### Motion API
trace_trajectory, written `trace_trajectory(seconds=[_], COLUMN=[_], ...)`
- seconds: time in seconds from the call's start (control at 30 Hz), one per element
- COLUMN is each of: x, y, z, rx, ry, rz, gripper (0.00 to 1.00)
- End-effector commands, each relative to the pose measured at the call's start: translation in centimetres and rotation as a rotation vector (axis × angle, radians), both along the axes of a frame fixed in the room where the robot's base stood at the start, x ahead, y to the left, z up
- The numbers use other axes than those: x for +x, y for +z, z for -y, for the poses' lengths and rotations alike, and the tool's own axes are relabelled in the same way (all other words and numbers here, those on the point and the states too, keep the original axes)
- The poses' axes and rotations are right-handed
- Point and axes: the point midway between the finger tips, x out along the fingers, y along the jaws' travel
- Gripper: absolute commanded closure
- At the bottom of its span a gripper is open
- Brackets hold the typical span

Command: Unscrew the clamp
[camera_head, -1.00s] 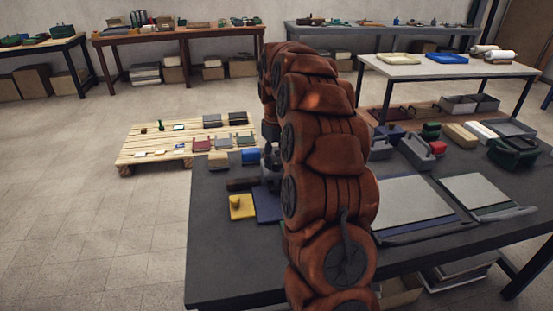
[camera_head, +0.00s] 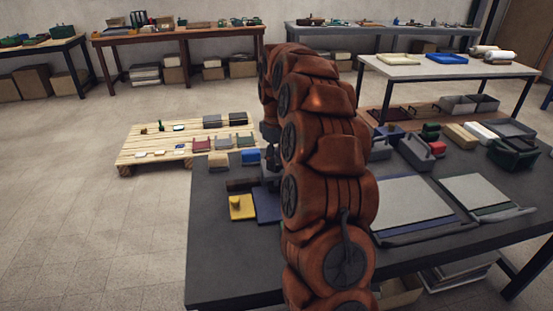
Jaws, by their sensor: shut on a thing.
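My gripper (camera_head: 268,166) shows only as a small grey and dark sliver at the left edge of my brown arm, low over the dark table (camera_head: 225,280). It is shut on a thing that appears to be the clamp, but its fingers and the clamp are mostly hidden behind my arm. A blue plate (camera_head: 266,206) and a dark block (camera_head: 241,184) lie just below and beside the gripper. A yellow plate with a small knob (camera_head: 241,208) lies left of the blue plate.
Beige (camera_head: 219,161) and blue (camera_head: 250,157) blocks stand at the table's back left. Flat grey panels (camera_head: 410,200), a grey toolbox (camera_head: 416,153) and a green bin (camera_head: 513,153) fill the right side. The front left of the table is bare. A pallet (camera_head: 150,150) lies behind.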

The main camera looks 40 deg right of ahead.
Motion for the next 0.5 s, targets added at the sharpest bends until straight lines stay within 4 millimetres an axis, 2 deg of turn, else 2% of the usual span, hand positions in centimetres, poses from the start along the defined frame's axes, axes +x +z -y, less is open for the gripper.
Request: trace_trajectory(seconds=[0.07,0.1,0.33,0.5], x=[-0.02,-0.02,0.0,0.0], y=[-0.04,-0.04,-0.03,-0.02], z=[-0.01,-0.01,-0.01,-0.01], rx=[0.0,0.0,0.0,0.0], ry=[0.001,0.001,0.0,-0.001], rz=[-0.001,-0.001,0.0,0.0], gripper=[0.86,0.5,0.26,0.26])
